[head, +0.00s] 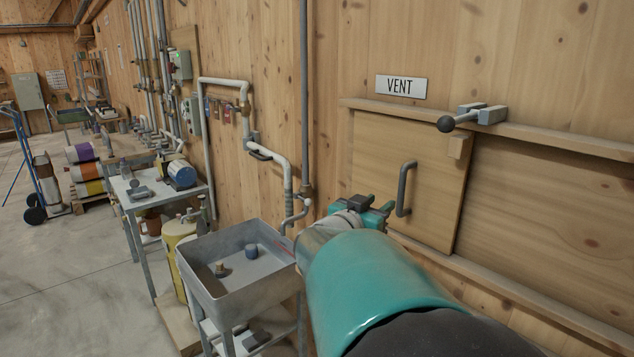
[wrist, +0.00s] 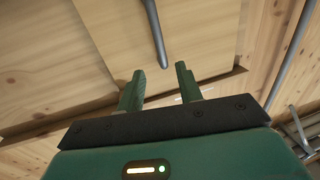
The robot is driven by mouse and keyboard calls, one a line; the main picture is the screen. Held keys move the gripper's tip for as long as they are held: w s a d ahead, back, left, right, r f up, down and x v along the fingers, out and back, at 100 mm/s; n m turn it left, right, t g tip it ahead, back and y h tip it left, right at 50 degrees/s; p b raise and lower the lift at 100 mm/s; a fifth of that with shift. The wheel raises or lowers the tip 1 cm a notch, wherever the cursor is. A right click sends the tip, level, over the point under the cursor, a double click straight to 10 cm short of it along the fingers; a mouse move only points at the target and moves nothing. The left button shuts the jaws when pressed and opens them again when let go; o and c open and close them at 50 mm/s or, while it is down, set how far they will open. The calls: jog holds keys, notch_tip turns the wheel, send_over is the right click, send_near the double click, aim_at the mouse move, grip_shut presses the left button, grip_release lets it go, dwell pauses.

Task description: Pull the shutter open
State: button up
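The shutter (head: 375,150) is a pale wooden panel between an upper and a lower wooden rail, under a VENT sign (head: 401,87). A grey vertical bar handle (head: 402,190) is fixed on its right part. My gripper (head: 372,208) is just left of the handle's lower end, partly hidden by my teal arm. In the wrist view, my gripper (wrist: 160,72) has its two green fingers apart with nothing between them. The handle (wrist: 154,32) ends just beyond the gap between the fingertips. I cannot tell the exact distance between them.
A metal sink (head: 245,268) stands left of my arm, with pipes (head: 306,100) on the wall. Bare floor (head: 75,270) lies at left.

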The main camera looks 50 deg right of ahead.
aim_at(401, 187)
jog(key=d, duration=1.3)
jog(key=shift+w, duration=0.2)
grip_shut()
